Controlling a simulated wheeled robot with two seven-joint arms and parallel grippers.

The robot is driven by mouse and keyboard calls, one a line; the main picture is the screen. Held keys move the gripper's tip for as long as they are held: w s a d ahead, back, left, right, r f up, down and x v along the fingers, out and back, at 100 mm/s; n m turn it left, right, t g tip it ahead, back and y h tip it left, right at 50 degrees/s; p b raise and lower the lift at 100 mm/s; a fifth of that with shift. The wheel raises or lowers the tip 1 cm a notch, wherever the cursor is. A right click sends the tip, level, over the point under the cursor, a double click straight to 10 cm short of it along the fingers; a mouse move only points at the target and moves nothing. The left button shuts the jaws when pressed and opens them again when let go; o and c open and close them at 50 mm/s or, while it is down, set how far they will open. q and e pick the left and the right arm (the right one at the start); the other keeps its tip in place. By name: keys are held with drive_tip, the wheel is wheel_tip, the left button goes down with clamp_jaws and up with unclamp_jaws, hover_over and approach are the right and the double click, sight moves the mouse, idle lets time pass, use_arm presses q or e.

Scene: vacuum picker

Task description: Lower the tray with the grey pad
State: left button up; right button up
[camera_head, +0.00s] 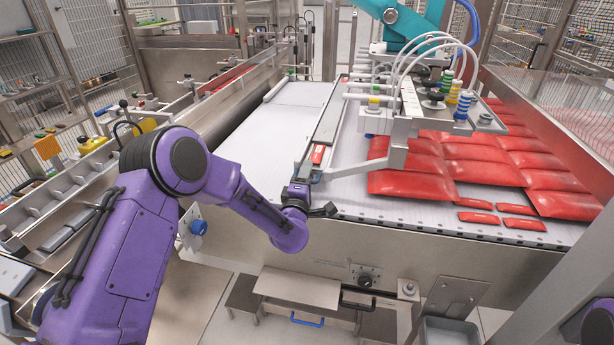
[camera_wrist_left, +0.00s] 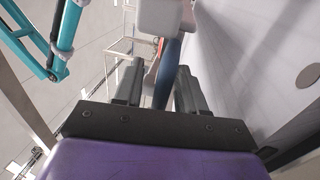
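A long narrow tray (camera_head: 342,88) with a grey pad on top runs along the white belt, its near end by my left gripper. A small red packet (camera_head: 318,154) lies on that near end. My left gripper (camera_head: 319,184) is at the near end, above the belt's front edge. In the left wrist view, its two dark fingers (camera_wrist_left: 160,88) are apart. A dark blue bar (camera_wrist_left: 167,75), seemingly a handle, lies between them, with a gap on the left finger's side. Whether the right-hand finger touches it I cannot tell. My right gripper is not in view.
A white vacuum head (camera_head: 405,108) with hoses hangs from a teal arm over the belt to the right. Large red bags (camera_head: 415,184) and small red packets (camera_head: 525,224) lie there. The white belt (camera_head: 268,125) left of the tray is bare. Steel rails stand further left.

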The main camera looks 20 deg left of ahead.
use_arm(q)
drive_tip(key=b+v, duration=0.3)
drive_tip(key=v, duration=0.7)
drive_tip(key=shift+s, duration=0.25)
drive_tip(key=s+f+m+g+h, duration=0.1)
drive_tip(key=s+f+m+g, duration=0.35)
drive_tip(key=f, duration=0.55)
drive_tip(key=s+f+m+g+h, duration=0.1)
drive_tip(key=s+f+m+g, duration=0.4)
drive_tip(key=f, duration=0.4)
drive_tip(key=s+a+f+m+g, duration=0.1)
drive_tip(key=s+f, duration=0.3)
drive_tip(key=s, duration=0.4)
drive_tip(key=s+a+f+m+g, duration=0.1)
drive_tip(key=s+f+g, duration=0.2)
drive_tip(key=s, duration=0.6)
drive_tip(key=s+a+f+m+g+y, duration=0.1)
drive_tip(key=s+f+m+g, duration=0.1)
drive_tip(key=s+f, duration=0.4)
drive_tip(key=s+g, duration=0.1)
drive_tip(key=s, duration=0.2)
drive_tip(key=shift+s+a+f, duration=0.25)
drive_tip(key=shift+a, duration=0.1)
